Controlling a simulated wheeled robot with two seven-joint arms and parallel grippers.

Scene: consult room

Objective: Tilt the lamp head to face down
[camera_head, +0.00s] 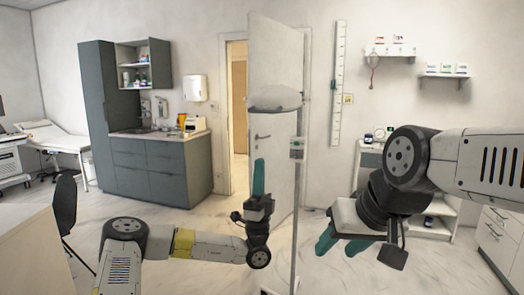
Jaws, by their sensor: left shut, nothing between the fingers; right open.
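The lamp head (275,99) is a pale grey dome with a dark lower rim, in the upper middle of the head view. It is at the top of a thin upright pole (297,205) with a small control box (297,149). The lamp's joint is not clear at this size.
An open white door (277,60) stands behind the lamp. A grey cabinet with a sink (155,165) is at the left, and a chair (66,210) and desk (28,245) are at the near left. A white shelf unit (440,215) and drawers (500,235) are at the right.

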